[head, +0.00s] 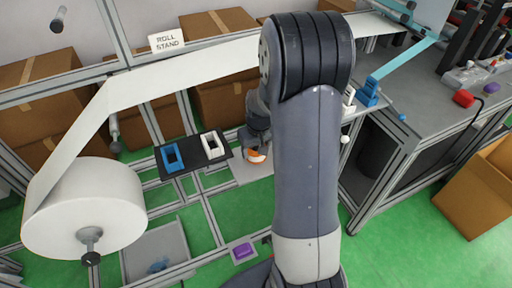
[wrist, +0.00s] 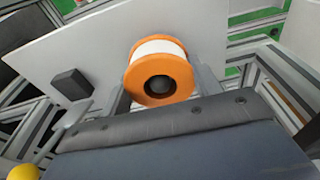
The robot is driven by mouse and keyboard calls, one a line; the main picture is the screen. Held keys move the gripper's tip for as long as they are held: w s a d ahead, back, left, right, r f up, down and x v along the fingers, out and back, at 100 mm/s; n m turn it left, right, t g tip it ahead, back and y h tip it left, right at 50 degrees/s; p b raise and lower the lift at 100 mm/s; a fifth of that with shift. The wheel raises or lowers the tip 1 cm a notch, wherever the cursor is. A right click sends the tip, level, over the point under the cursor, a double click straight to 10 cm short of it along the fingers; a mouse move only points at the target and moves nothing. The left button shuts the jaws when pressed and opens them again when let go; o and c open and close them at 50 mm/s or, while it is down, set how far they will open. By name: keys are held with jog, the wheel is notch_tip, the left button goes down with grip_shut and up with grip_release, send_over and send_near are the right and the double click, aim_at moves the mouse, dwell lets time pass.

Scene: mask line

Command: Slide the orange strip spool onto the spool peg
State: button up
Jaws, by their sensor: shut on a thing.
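The orange strip spool (wrist: 161,80) has orange flanges with a white strip wound between them. It sits between the two grey fingers of my gripper (wrist: 163,88), which is shut on it. Its bore faces the wrist camera, and a dark round shape shows inside; I cannot tell whether this is the peg or only shadow. I cannot pick out the spool peg for certain in either view.
A pale flat plate (wrist: 100,45) lies behind the spool, with a dark block (wrist: 69,84) on it. A rod with a yellow ball (wrist: 22,172) is at lower left. A black tray (head: 190,167) holds blue and white frames beside my gripper. A big white roll (head: 85,205) stands left.

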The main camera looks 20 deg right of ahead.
jog(key=shift+f, duration=0.4)
jog(key=shift+f+b, duration=0.4)
jog(key=shift+b, duration=0.1)
jog(key=o, duration=1.1)
jog(key=shift+r, duration=0.1)
jog(key=r, duration=0.3)
jog(key=s+r, duration=0.1)
jog(key=r, duration=0.6)
jog(key=shift+s+r, duration=0.35)
